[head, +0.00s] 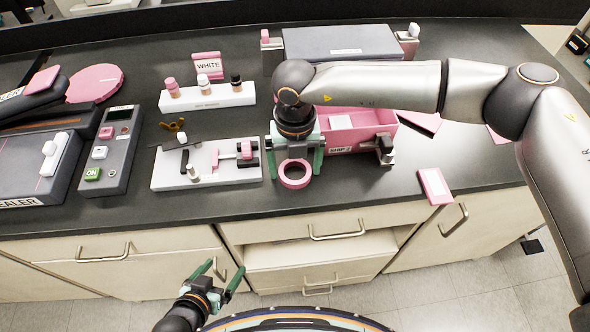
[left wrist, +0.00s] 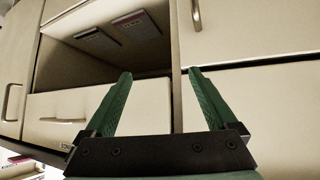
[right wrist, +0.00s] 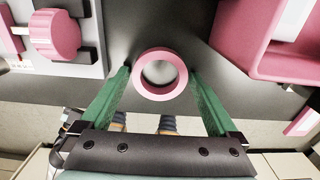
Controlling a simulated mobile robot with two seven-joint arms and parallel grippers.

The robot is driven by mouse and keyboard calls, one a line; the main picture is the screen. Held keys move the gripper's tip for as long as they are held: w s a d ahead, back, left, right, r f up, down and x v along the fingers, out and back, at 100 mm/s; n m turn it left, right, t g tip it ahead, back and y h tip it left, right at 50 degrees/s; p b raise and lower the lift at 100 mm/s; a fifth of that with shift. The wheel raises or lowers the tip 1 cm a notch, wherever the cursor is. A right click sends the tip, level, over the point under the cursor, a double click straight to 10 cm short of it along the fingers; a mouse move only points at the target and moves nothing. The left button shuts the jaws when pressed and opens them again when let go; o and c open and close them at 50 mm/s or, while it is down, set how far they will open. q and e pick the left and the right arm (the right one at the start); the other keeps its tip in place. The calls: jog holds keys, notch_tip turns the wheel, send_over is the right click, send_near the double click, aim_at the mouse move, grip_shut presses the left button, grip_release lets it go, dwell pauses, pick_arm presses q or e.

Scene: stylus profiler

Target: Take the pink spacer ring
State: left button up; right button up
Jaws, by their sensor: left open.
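The pink spacer ring (head: 294,185) lies on the dark bench top near its front edge. My right gripper (head: 294,169) points down at it, with one green finger on each side of the ring. In the right wrist view the ring (right wrist: 160,95) sits between the open fingertips (right wrist: 158,71), its hole clear. I cannot tell whether the fingers touch it. My left gripper (head: 217,270) is open and empty, low in front of the cabinets; its fingers (left wrist: 159,72) face a drawer front and an open shelf.
A white fixture (head: 222,176) with pink parts stands left of the ring. A pink bin (head: 352,145) is behind it on the right. A white bottle rack (head: 208,98) stands farther back.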

jog(key=c, duration=1.2)
jog(key=shift+o, duration=0.2)
jog(key=shift+r, duration=0.1)
jog(key=shift+w+r, duration=0.1)
jog(key=shift+r, duration=0.4)
jog(key=s+r+b, duration=0.3)
jog(key=s+r, duration=0.9)
jog(key=s, duration=0.2)
jog(key=shift+b, duration=0.35)
jog(key=shift+s, duration=0.1)
jog(key=o, duration=0.7)
grip_shut()
